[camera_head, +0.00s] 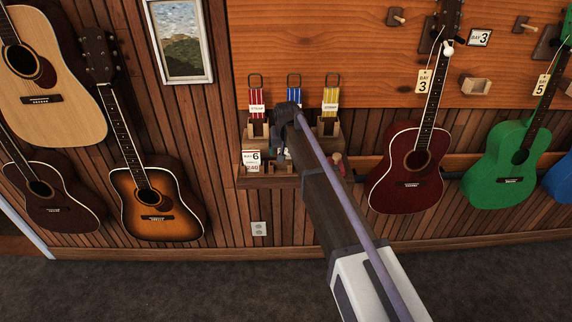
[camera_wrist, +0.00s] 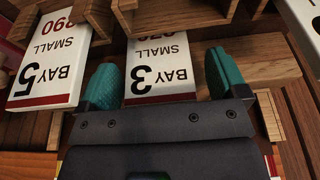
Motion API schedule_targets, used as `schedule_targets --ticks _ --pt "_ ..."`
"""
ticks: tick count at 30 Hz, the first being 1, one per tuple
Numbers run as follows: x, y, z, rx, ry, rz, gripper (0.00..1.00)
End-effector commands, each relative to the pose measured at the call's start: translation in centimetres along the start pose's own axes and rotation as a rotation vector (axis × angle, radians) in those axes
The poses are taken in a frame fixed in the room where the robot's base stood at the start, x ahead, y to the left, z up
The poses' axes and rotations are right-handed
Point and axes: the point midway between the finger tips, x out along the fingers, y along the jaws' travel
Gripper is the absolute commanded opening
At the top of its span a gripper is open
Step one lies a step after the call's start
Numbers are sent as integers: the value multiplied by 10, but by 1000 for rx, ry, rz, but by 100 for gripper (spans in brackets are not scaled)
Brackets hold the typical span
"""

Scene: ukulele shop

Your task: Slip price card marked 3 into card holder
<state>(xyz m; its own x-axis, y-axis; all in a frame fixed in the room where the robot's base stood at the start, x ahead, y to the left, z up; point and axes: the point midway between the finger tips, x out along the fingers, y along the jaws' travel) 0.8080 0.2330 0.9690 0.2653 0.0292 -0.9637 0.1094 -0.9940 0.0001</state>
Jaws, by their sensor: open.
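The price card marked 3 (camera_wrist: 160,62), white with a red band and the words BAY 3 SMALL, appears upside down in the wrist view. My gripper (camera_wrist: 163,82) is open, with one teal fingertip on each side of this card; contact cannot be told. In the head view my arm hides most of the gripper and the card. A small wooden holder (camera_head: 475,86) on the orange wall panel, below the BAY 3 sign (camera_head: 479,38), appears empty.
A BAY 5 card (camera_wrist: 48,62) stands close beside my left finger, and wooden rack parts (camera_wrist: 262,62) surround the gripper. A BAY 6 card (camera_head: 252,160) stands on the shelf. A dark red ukulele (camera_head: 408,170) hangs between shelf and holder.

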Motion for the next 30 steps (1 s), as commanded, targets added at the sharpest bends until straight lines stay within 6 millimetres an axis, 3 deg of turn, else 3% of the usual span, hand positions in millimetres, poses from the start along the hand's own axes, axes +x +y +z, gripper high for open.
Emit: schedule_targets --ticks 5,23,30 --pt "-2 0 0 0 0 0 92" --pt "-2 0 0 0 0 0 35" --pt "-9 0 -2 0 0 0 35"
